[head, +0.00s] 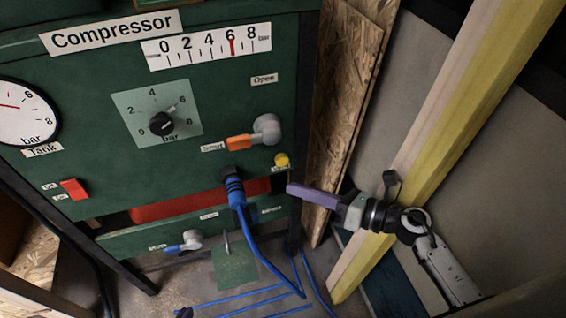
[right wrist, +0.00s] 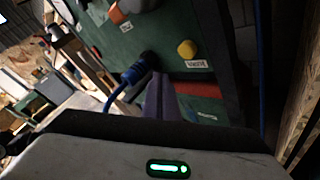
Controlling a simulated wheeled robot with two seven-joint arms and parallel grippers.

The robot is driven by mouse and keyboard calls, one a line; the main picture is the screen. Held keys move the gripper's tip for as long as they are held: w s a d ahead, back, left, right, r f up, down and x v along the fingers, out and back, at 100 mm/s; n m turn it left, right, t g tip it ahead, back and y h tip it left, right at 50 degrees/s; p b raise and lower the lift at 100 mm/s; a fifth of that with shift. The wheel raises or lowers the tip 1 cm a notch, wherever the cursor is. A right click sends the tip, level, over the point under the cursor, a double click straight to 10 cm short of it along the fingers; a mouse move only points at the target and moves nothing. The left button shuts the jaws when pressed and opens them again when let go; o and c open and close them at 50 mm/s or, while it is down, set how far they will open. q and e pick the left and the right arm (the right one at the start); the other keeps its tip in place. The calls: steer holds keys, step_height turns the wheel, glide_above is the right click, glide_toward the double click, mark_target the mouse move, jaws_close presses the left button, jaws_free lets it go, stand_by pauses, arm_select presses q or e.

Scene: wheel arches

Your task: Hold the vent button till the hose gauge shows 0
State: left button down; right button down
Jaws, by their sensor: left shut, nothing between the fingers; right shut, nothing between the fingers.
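The hose gauge (head: 209,46) is a white strip scale marked 0 to 8, and its red pointer stands at about 6. The yellow vent button (head: 281,159) is on the green panel's right side, below the orange-handled valve. It also shows in the right wrist view (right wrist: 187,49) with a small label below it. My right gripper (head: 291,189) has its purple fingers shut and empty. Its tips are below the button and appear apart from it. In the right wrist view the fingers (right wrist: 159,78) point to the lower left of the button. My left gripper is not in view.
A blue hose (head: 235,190) is plugged into the panel left of my right fingertips and hangs to the floor. The orange-handled valve (head: 262,132), black knob (head: 161,123) and red switch (head: 75,189) also sit on the panel. A yellow post (head: 440,130) stands at right.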

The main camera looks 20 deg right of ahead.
mark_target(282, 160)
arm_select(q)
steer(key=shift+d+b, duration=0.1)
steer(key=shift+b, duration=0.3)
arm_select(e)
steer(key=w, duration=0.4)
steer(key=shift+w+a, duration=0.1)
steer(key=shift+w, duration=0.25)
arm_select(q)
steer(key=shift+s+f, duration=0.1)
steer(key=shift+f, duration=0.15)
steer(key=shift+w+r, duration=0.25)
steer(key=shift+r, duration=0.05)
stand_by(0.5)
steer(key=shift+f, duration=0.1)
arm_select(e)
steer(key=shift+w, duration=0.15)
arm_select(q)
steer(key=shift+s+f, duration=0.2)
arm_select(e)
steer(key=shift+w, duration=0.25)
arm_select(q)
steer(key=shift+s+f, duration=0.1)
